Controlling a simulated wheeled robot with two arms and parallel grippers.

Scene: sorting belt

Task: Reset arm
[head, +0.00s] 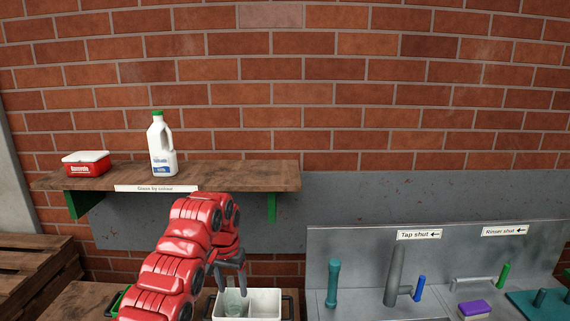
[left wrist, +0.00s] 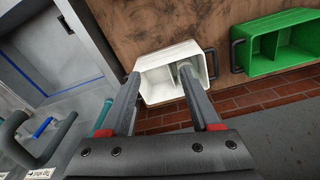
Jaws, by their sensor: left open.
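My left arm comes in from the lower left of the head view, and its gripper (head: 233,268) hangs over the white two-compartment crate (head: 265,294). In the left wrist view the two fingers (left wrist: 160,78) are apart, with nothing between them that I can see gripped. The white crate (left wrist: 152,62) lies beyond the fingertips there. A pale greenish translucent vessel (head: 234,302) stands in the crate's left compartment in the head view. It shows partly behind a finger in the left wrist view (left wrist: 184,68). My right gripper is not in view.
A shelf (head: 240,174) holds a milk jug (head: 162,148) and a red-and-white tub (head: 86,163). A green crate (left wrist: 292,38) is beside the white one. A sink unit with a tap (head: 394,278), purple sponge (head: 474,308) and coloured handles stands right.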

